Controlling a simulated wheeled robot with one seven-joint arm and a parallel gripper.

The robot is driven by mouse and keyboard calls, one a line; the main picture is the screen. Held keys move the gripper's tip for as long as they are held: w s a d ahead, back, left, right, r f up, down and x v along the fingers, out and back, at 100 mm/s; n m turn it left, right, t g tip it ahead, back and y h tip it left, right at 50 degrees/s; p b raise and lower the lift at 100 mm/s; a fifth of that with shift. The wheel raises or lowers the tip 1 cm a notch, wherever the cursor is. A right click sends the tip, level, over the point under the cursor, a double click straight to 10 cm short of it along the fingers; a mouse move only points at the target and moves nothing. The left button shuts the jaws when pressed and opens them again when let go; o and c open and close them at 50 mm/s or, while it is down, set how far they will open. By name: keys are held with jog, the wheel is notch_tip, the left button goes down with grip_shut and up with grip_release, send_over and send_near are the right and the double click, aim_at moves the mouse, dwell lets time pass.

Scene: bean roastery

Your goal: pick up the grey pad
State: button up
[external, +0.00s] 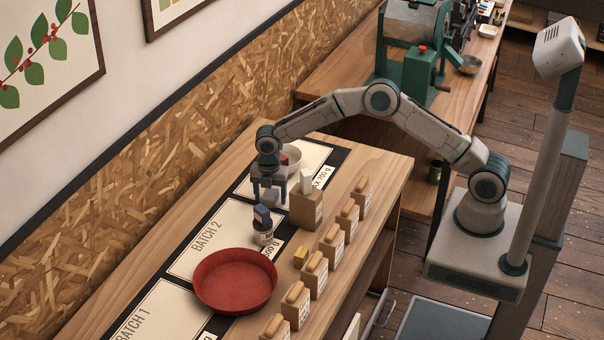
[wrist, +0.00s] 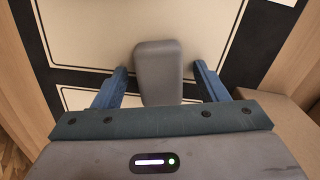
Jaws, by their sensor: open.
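The grey pad (wrist: 158,75) is a rounded grey block over the cream and black mat. In the wrist view it stands between my gripper's two blue fingers, with a gap on each side. In the external view the pad (external: 269,197) shows small and grey between the fingertips, partly hidden by them. My gripper (external: 270,190) is open and points down around the pad, close above the counter. I cannot tell whether a finger touches it.
A tan box (external: 306,211) is close on the right, a white bowl (external: 292,157) behind. A red bowl (external: 235,283), a yellow block (external: 300,257) and several tan bags (external: 331,246) are nearer.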

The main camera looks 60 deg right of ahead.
jog(key=c, duration=1)
jog(key=shift+r, duration=0.1)
jog(key=shift+c, duration=0.2)
